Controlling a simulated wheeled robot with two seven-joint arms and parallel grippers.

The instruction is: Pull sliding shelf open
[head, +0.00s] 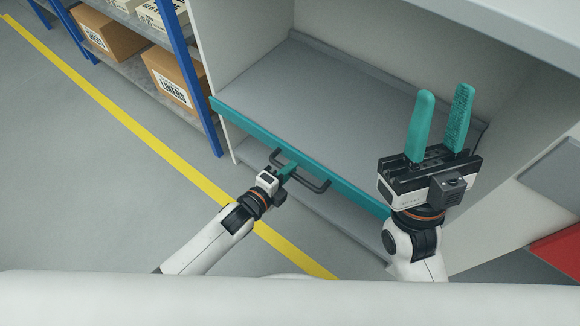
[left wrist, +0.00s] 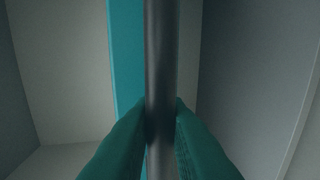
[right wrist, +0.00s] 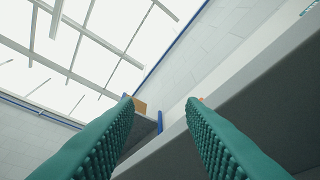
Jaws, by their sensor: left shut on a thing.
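The sliding shelf (head: 335,95) is a grey tray with a teal front edge (head: 245,122), set inside a light grey cabinet. A dark bar handle (head: 315,186) is fixed to the teal front. My left gripper (head: 287,170) is at the handle, and in the left wrist view its teal fingers close on both sides of the dark bar (left wrist: 161,70). My right gripper (head: 440,122) is raised with its fingers apart and empty, over the right part of the shelf in the head view. The right wrist view shows nothing between its fingers (right wrist: 165,125).
A blue-framed rack with cardboard boxes (head: 172,75) stands at the left. A yellow line (head: 115,105) crosses the grey floor, which is clear in front of the cabinet at the left. A lower grey ledge (head: 340,238) lies below the shelf front. A red object (head: 558,252) is at the right.

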